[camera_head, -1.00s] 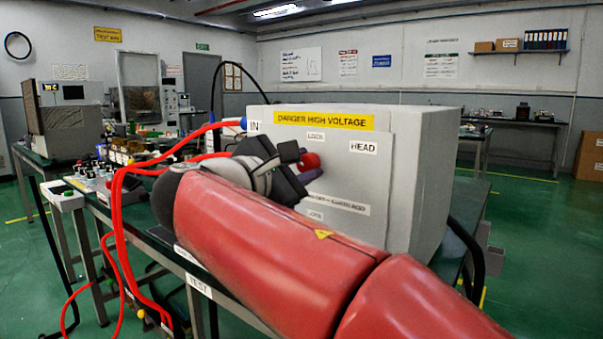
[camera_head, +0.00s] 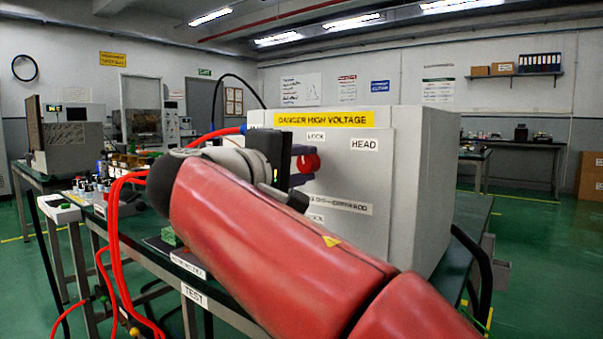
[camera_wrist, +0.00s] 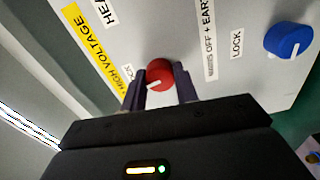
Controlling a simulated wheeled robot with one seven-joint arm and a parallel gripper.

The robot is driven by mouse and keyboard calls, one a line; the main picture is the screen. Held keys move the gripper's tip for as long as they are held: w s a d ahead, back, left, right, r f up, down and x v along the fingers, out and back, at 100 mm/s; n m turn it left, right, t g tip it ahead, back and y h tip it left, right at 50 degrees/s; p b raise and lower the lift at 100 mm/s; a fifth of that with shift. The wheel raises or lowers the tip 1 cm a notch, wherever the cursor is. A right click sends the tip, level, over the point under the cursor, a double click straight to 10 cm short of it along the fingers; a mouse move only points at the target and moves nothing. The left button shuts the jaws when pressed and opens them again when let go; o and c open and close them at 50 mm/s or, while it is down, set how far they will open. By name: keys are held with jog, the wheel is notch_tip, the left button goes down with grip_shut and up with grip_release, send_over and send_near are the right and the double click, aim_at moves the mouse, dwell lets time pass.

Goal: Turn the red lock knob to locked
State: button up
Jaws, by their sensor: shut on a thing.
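The red lock knob (camera_head: 307,163) is on the front panel of the grey high-voltage cabinet (camera_head: 430,190), just below a LOCK label. My gripper (camera_head: 301,166) reaches it from the left, its dark purple fingers above and below the knob. In the wrist view the red knob (camera_wrist: 160,73) sits between the two fingers of my gripper (camera_wrist: 160,86), which is shut on it. A white pointer mark shows on the knob's face, toward the lower left in that view. My arm hides part of the panel in the head view.
A blue knob (camera_wrist: 288,40) is on the same panel, beside another LOCK label, clear of my gripper. Red cables (camera_head: 115,230) run left of my arm. The cabinet stands on a dark bench. Open green floor (camera_head: 545,260) lies to the right.

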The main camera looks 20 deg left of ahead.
jog(key=shift+f+m+b, duration=0.1)
jog(key=shift+m+b, duration=0.2)
jog(key=shift+m, duration=0.6)
jog(key=o, duration=1)
jog(key=v, duration=0.7)
jog(key=shift+s+a, duration=0.15)
jog(key=shift+s, duration=0.2)
